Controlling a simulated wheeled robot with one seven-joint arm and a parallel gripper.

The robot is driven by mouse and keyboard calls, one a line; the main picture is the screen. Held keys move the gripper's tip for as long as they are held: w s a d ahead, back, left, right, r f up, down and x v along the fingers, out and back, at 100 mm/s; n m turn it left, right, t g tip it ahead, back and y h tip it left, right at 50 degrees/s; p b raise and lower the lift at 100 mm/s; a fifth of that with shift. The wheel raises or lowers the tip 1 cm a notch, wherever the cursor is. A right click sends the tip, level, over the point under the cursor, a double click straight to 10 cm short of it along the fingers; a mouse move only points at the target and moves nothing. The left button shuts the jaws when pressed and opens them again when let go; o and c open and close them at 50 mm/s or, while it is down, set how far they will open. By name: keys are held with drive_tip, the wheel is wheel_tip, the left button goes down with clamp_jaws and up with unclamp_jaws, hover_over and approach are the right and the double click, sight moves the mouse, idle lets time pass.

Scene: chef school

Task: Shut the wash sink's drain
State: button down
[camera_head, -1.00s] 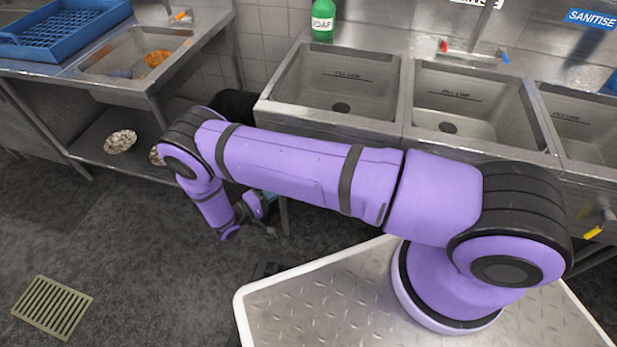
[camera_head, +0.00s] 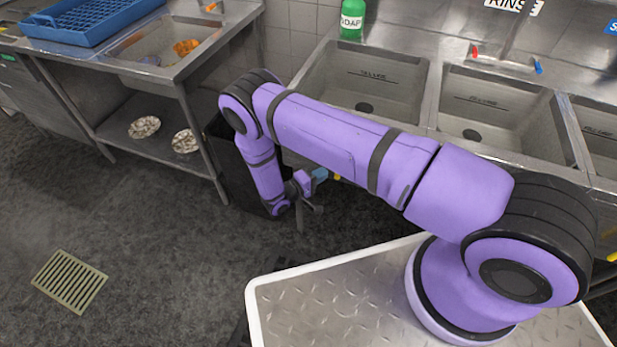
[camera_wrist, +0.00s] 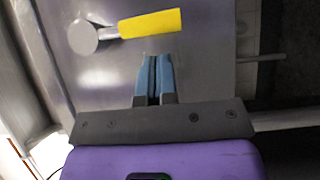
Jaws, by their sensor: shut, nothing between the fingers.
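The leftmost basin (camera_head: 365,77), next to the soap bottle, has a dark drain hole in its floor; I take it as the wash sink. In the wrist view a yellow lever handle (camera_wrist: 150,23) sticks out sideways, to the right, from a round grey hub (camera_wrist: 82,36) on a metal surface. My gripper (camera_wrist: 153,60) is shut and empty, its blue fingertips just below the handle in that picture, with a small gap showing. In the head view my gripper (camera_head: 320,174) is low by the sink front, with a bit of yellow beside it, partly hidden by my arm.
A second basin (camera_head: 505,115) and part of a third stand to the right, with another yellow handle (camera_head: 612,258) at the right edge. A dark bin (camera_head: 232,172) stands close behind my arm. A steel table with a blue rack (camera_head: 90,18) is left.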

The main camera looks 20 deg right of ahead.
drive_tip(key=shift+s+d, duration=0.2)
drive_tip(key=shift+d, duration=0.25)
drive_tip(key=shift+s+d, duration=0.2)
drive_tip(key=shift+d, duration=0.25)
